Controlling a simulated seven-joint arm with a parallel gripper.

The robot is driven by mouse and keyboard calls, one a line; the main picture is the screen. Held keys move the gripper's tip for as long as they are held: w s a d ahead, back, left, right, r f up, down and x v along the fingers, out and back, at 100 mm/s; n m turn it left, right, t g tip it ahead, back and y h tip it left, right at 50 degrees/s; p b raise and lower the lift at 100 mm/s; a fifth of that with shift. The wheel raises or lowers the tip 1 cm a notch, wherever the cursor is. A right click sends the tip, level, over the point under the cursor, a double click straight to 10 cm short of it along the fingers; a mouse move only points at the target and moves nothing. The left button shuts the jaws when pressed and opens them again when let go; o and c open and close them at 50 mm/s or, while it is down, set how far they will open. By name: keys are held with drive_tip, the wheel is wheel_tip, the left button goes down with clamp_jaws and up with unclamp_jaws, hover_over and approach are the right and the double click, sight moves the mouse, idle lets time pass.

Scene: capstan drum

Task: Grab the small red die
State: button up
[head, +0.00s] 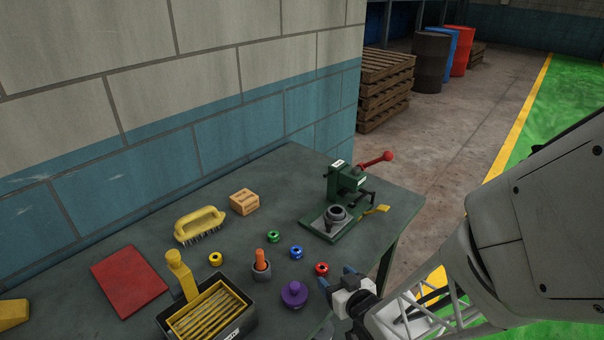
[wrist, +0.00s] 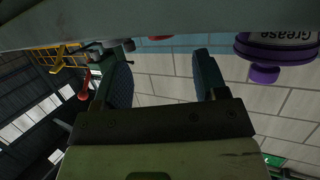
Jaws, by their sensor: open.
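The small red die (head: 321,268) is a little red ring-like piece with a dark centre in the head view, on the dark green table near its front right edge. My gripper (head: 338,280) is at that edge, its two blue fingers apart and empty, with the die just beyond the fingertips. In the wrist view my gripper (wrist: 163,52) is open. A thin red sliver (wrist: 160,38), probably the die, shows at the table edge between and beyond the fingertips; the rest of it is hidden.
A purple-topped grease pot (head: 294,294) stands left of my gripper. Blue (head: 296,252), green (head: 273,237) and yellow (head: 215,258) dies lie farther left. A green press (head: 345,185) with a red-knobbed lever stands behind. The table (head: 355,258) is bare right of the red die.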

sight(321, 266)
drive_tip(key=shift+w, duration=0.1)
drive_tip(key=shift+x, duration=1.7)
drive_tip(key=shift+w+a+f, duration=0.4)
drive_tip(key=shift+w+a, duration=0.05)
drive_tip(key=shift+w, duration=0.2)
drive_tip(key=c, duration=1.1)
drive_tip(key=shift+r, duration=0.1)
